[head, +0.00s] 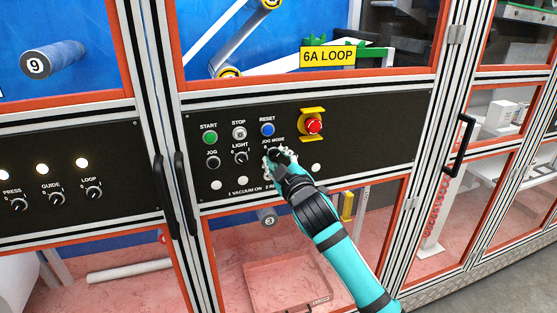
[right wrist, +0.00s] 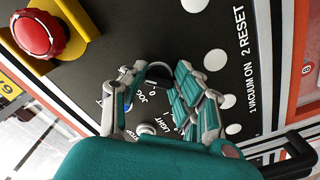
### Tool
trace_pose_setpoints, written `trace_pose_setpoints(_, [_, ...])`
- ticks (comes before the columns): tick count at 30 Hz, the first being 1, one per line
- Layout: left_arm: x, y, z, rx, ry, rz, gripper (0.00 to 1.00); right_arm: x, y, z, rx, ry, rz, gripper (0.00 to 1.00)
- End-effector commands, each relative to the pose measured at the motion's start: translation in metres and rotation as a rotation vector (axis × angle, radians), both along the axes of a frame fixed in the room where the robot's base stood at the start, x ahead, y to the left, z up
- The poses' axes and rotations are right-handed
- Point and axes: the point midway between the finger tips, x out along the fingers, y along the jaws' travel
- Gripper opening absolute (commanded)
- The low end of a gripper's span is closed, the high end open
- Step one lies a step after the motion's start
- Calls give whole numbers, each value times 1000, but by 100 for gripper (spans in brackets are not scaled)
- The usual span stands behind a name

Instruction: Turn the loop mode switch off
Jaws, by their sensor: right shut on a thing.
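My right gripper (head: 272,160) reaches in from the lower right to the black right-hand control panel (head: 375,135). Its fingers are closed around a dark rotary knob (right wrist: 159,72), just below a label that seems to read JOG MODE in the head view. The right wrist view shows the gripper (right wrist: 158,80) with fingers on both sides of this knob and a 0 mark beside it. The fingers hide most of the knob, so its pointer angle is unclear. A separate knob labelled LOOP (head: 92,193) is on the left panel, untouched. My left gripper is not in view.
The LIGHT knob (head: 240,157) and blue RESET button (head: 267,130) are close to the gripper. A red emergency stop (head: 314,126) with a yellow guard (head: 313,111) projects at upper right. Black door handles (head: 184,195) stick out left of the panel.

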Motion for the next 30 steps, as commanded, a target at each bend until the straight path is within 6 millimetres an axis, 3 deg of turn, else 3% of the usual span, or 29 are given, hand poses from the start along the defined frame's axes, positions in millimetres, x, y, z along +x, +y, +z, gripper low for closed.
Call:
trace_pose_setpoints(11, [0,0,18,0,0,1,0,1,-1,3,-190,-60,0,0])
trace_pose_setpoints(30, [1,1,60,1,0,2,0,1,-2,6,-765,-244,0,0])
